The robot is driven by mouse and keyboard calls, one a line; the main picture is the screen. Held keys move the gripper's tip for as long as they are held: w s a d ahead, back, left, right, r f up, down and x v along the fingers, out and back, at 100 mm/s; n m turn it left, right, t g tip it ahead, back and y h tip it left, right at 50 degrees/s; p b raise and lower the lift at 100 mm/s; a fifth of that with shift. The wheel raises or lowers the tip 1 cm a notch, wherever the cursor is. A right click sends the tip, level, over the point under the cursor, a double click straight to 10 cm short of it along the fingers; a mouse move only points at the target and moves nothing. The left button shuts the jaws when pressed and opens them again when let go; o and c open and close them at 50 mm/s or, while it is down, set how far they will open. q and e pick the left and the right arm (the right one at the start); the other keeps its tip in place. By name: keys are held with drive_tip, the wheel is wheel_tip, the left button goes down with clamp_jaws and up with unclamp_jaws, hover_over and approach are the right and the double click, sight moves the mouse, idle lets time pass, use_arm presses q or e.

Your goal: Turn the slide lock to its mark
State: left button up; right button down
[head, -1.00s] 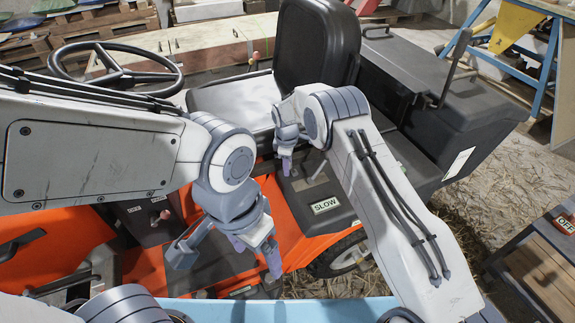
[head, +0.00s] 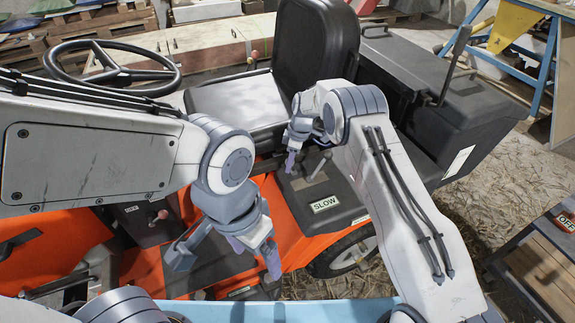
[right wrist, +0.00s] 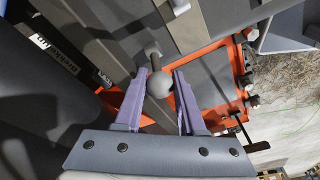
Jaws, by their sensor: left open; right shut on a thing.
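My right gripper (head: 290,162) is beside the front edge of the black seat (head: 235,103), over the dark side panel. In the right wrist view its lavender fingers (right wrist: 159,92) are shut on a round grey knob (right wrist: 159,84) on a short stem. The knob looks like the slide lock's handle. In the head view the gripper hides it. I cannot make out the lock's mark in either view. My left gripper (head: 255,252) is open and empty, low in front of the orange vehicle body, apart from the lock.
A grey lever (head: 319,166) stands on the panel just right of my right gripper, above a SLOW label (head: 325,204). The steering wheel (head: 112,70) is at upper left. A side table (head: 545,262) with an OFF sign stands at right. Straw-covered floor lies between.

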drive_tip(key=d+y+b, duration=0.1)
drive_tip(key=b, duration=0.1)
drive_tip(key=w+g+y+b, duration=0.1)
drive_tip(key=y+b, duration=0.1)
drive_tip(key=shift+d+f, duration=0.1)
drive_tip(key=shift+d, duration=0.3)
drive_tip(key=shift+d+g+y+b, duration=0.2)
drive_tip(key=shift+g+y+b, duration=0.1)
drive_tip(key=shift+y+b, duration=0.25)
drive_tip(key=shift+r, duration=0.2)
